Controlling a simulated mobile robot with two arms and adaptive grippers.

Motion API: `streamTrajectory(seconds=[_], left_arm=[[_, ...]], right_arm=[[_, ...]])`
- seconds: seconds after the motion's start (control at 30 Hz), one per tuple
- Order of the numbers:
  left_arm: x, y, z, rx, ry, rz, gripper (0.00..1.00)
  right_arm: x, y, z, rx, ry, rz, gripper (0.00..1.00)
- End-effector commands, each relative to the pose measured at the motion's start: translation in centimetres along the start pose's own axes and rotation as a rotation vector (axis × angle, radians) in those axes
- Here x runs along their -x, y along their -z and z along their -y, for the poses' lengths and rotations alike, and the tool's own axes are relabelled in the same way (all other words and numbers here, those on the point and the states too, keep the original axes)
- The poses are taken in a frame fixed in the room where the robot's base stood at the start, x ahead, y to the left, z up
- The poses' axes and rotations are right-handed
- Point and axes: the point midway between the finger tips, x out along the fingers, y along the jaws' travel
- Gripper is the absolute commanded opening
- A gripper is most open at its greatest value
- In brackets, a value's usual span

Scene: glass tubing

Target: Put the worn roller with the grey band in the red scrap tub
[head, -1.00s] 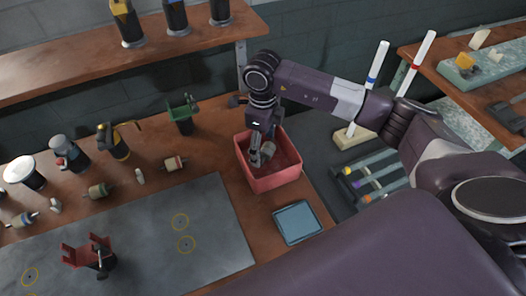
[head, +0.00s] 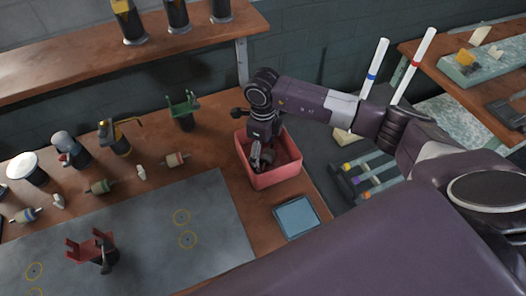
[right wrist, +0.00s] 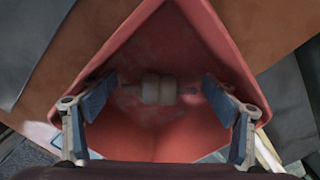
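The red scrap tub (head: 277,180) stands at the right end of the wooden bench. My right gripper (head: 262,162) points down into it. In the right wrist view the gripper (right wrist: 158,92) has its two fingers wide apart, one on each side of the roller. The roller with the grey band (right wrist: 158,89) lies between and beyond the fingertips, inside the tub walls. Its axle ends come close to the fingertips, but I see no clear grip on it. My left gripper is not in view.
Other rollers lie on the bench: one with a red band (head: 175,159), one green (head: 101,187), one blue (head: 25,215). A blue tray (head: 297,217) sits in front of the tub. A green holder (head: 184,109) stands behind it, and a red cradle (head: 84,249) on the grey mat.

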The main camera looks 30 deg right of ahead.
Motion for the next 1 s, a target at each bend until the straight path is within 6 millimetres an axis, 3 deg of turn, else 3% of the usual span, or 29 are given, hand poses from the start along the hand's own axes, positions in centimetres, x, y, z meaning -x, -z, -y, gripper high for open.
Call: streamTrajectory(seconds=[0.33, 0.8, 1.0], left_arm=[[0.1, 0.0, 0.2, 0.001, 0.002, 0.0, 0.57], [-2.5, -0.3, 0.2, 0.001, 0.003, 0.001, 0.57], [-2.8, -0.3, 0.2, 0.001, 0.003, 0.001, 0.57]], right_arm=[[1.0, -0.1, 0.1, 0.0, 0.002, 0.002, 0.8], [10.3, -0.1, 0.1, 0.0, 0.003, 0.003, 0.8], [12.1, 0.0, 0.0, 0.0, 0.001, 0.001, 0.8]])
